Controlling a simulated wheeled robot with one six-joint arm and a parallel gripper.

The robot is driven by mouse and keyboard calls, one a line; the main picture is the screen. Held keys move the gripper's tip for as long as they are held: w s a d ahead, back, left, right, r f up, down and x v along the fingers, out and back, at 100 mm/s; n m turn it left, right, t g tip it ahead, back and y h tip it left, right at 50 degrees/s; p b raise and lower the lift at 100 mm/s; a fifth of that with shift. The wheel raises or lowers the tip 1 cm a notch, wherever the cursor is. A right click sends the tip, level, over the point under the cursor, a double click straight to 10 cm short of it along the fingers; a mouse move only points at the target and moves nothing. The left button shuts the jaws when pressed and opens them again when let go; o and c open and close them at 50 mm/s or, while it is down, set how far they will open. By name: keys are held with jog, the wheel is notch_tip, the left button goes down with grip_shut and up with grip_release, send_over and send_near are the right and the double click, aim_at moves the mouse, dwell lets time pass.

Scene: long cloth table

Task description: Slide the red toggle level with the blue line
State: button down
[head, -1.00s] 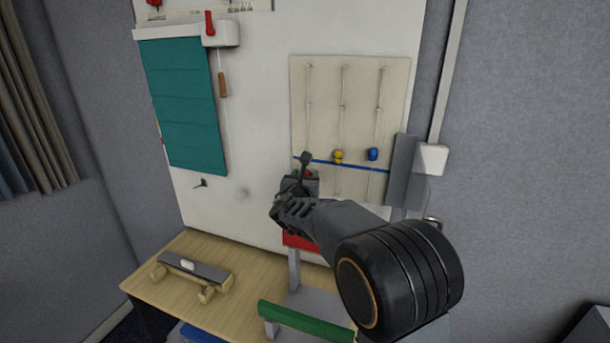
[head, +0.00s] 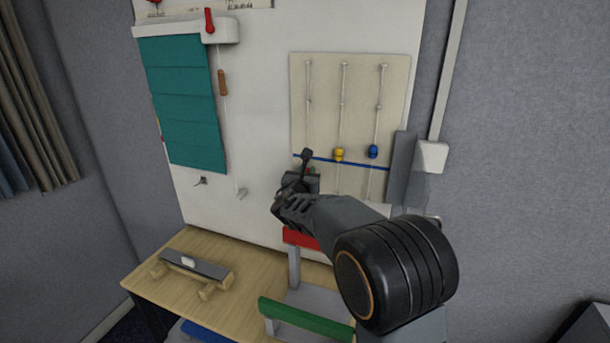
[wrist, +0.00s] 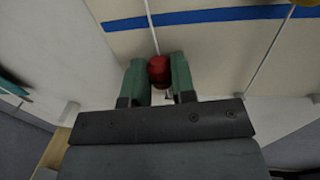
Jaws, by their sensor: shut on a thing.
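The red toggle (wrist: 159,71) shows in the wrist view on a thin cord, between the two green fingers of my gripper (wrist: 158,82). My gripper is shut on it. The blue line (wrist: 210,15) crosses the pale panel beyond the toggle, so the toggle is below the line with a gap between them. In the head view the blue line (head: 345,163) runs across the cream panel, and my gripper (head: 306,172) is just under its left end. The toggle is mostly or wholly hidden there by my gripper.
A yellow toggle (head: 339,154) and a blue toggle (head: 373,151) hang on the neighbouring cords, near the blue line. A grey upright plate (head: 402,170) stands right of the panel. A teal blind (head: 187,105) hangs at left, above a wooden table (head: 177,301).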

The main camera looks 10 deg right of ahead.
jog(key=shift+r, duration=0.1)
notch_tip(320, 180, up, 4)
jog(key=shift+r+p, duration=0.1)
jog(key=shift+p, duration=0.9)
jog(key=c, duration=0.9)
grip_release()
jog(key=shift+c, duration=0.2)
jog(key=b+v, duration=0.3)
jog(key=v, duration=1)
jog(key=shift+s+a, duration=0.15)
jog(key=shift+s, duration=0.2)
